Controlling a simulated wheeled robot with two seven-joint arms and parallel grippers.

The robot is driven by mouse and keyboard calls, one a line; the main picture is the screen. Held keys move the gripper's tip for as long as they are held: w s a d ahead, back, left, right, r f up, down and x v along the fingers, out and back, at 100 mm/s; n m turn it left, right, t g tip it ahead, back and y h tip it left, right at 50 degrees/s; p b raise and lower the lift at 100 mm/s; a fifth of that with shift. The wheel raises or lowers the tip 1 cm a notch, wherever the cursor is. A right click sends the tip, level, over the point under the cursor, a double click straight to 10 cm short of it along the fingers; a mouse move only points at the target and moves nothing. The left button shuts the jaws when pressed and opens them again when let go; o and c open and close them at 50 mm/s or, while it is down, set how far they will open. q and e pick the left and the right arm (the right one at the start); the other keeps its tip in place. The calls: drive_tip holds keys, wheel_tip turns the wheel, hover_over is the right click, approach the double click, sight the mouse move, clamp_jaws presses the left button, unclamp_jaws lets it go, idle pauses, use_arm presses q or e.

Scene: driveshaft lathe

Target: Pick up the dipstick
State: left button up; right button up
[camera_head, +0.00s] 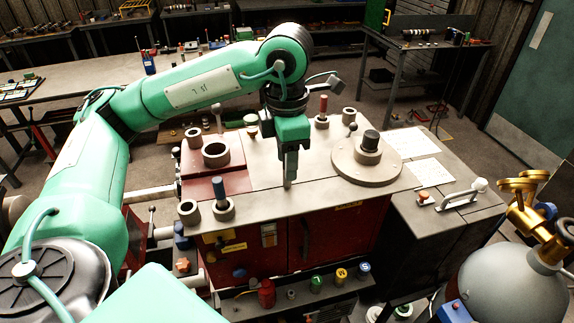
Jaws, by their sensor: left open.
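My left arm reaches in from the left over a machine with a pale top (262,200) and red sides. My left gripper (288,183) points straight down, open, with its fingertips close to the middle of that top. The fingers show nearly edge-on, and nothing shows held between them. I cannot tell for sure which thing is the dipstick. A blue-handled piece (219,188) stands upright left of the gripper, and a red-handled piece (323,105) stands upright behind it to the right. My right gripper is not in view.
Metal rings (188,212) stand on the left of the top. A round flange with a dark knob (370,142) stands right of the gripper. White sheets (407,142) and a metal handle (458,200) lie farther right. A grey tank with brass valves (510,285) is at front right.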

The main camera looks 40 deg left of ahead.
use_arm(q)
clamp_jaws()
drive_tip(key=shift+r, duration=0.2)
wheel_tip(320, 180, up, 20)
drive_tip(key=shift+f, duration=0.15)
idle(0.6)
